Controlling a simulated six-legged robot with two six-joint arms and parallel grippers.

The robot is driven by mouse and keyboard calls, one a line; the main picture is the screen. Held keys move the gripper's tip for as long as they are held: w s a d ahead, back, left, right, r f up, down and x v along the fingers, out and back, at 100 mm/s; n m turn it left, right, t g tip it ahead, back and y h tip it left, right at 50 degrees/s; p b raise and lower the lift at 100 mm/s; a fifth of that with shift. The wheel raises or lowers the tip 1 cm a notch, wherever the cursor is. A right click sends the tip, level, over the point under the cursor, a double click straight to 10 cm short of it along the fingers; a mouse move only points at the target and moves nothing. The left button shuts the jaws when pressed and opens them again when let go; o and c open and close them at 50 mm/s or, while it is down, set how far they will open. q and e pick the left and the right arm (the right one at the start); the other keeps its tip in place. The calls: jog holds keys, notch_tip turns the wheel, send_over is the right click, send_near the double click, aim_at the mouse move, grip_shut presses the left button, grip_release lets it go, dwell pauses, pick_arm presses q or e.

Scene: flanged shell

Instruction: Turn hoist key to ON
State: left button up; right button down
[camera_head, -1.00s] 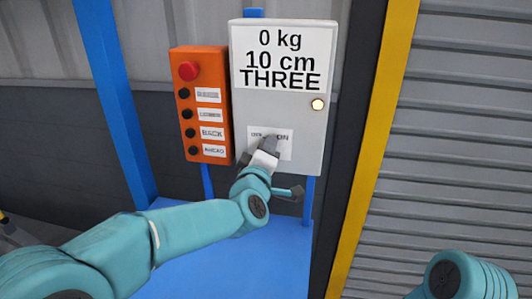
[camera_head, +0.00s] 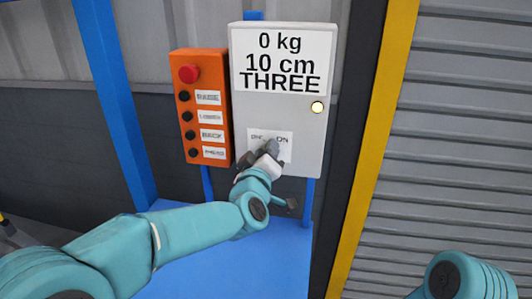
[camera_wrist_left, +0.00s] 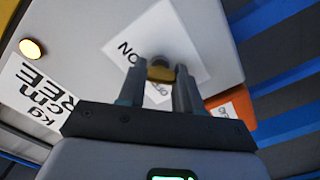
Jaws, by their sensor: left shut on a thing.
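The hoist key (camera_wrist_left: 160,72) shows in the left wrist view as a small brass and dark knob on a white label (camera_wrist_left: 185,45) with ON and OFF printed on it. My left gripper (camera_wrist_left: 160,80) is shut on the key, with one finger on each side. In the head view, my left gripper (camera_head: 271,150) is at the label (camera_head: 283,140) low on the grey control box (camera_head: 310,150), and it hides the key and part of the lettering. Which word the key points to cannot be told. My right gripper is out of view.
An orange button box (camera_head: 222,125) with a red button (camera_head: 188,73) is left of the grey box. A lit lamp (camera_head: 317,107) and a sign (camera_head: 283,60) are above the label. A blue post (camera_head: 115,100) stands left, a yellow strip (camera_head: 375,150) right.

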pick_arm(q)
jog(key=shift+a+r, duration=0.1)
jog(key=shift+r, duration=0.25)
jog(key=o, duration=1)
jog(key=shift+w, duration=0.1)
jog(key=shift+o, duration=0.2)
jog(key=shift+f, duration=0.2)
jog(key=s+a+b, duration=0.3)
jog(key=s, duration=1.3)
jog(key=shift+b, duration=0.3)
